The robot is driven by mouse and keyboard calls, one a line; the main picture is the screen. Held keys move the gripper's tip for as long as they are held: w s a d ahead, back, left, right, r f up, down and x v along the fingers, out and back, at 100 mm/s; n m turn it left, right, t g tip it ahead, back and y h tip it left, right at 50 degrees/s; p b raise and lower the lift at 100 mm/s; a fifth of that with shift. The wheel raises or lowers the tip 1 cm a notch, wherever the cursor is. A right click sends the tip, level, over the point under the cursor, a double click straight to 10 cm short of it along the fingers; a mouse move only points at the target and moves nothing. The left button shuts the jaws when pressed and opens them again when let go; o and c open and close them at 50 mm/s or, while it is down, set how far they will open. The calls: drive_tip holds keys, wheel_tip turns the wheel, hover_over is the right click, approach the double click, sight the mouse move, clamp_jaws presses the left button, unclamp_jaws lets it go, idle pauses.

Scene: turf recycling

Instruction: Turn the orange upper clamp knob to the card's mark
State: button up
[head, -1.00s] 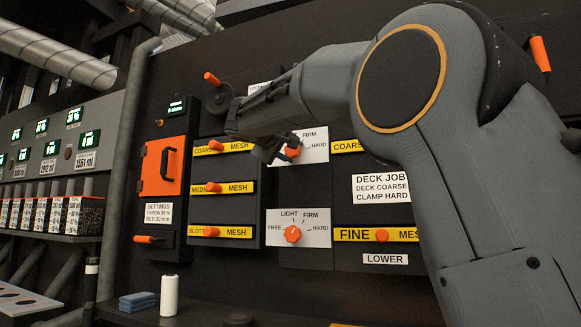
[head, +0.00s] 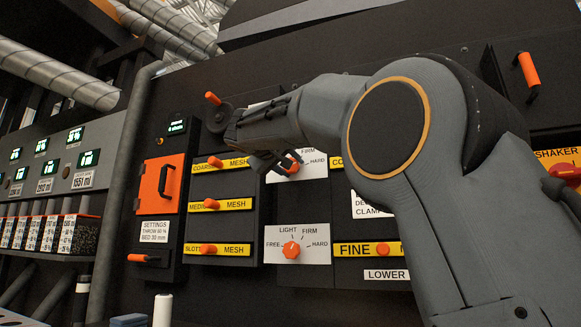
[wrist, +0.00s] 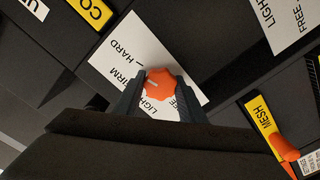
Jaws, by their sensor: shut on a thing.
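The orange upper clamp knob (head: 292,166) sits on its white dial card (head: 316,170), where FIRM and HARD can be read. In the wrist view the knob (wrist: 160,84) is between the fingers of my gripper (wrist: 159,95), which is shut on it. A pale line on the knob's face lies toward the picture's left; I cannot tell exactly which mark it meets. HARD, FIRM and part of LIGHT show on the card (wrist: 180,55) in the wrist view. The white job card (head: 367,208) is mostly hidden behind my arm.
The lower clamp knob (head: 291,249) has its own dial card just below. Yellow mesh strips with orange handles are close by on the left, including the medium one (head: 235,204). An orange door (head: 160,186) is farther left. An orange handle (head: 529,70) is at upper right.

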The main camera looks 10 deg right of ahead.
drive_tip(key=o, duration=1)
drive_tip(key=shift+f, duration=0.1)
drive_tip(key=shift+o, duration=0.2)
drive_tip(key=v, duration=0.7)
drive_tip(key=shift+s+a+p, duration=0.25)
drive_tip(key=shift+s+p, duration=0.05)
drive_tip(key=shift+p, duration=0.15)
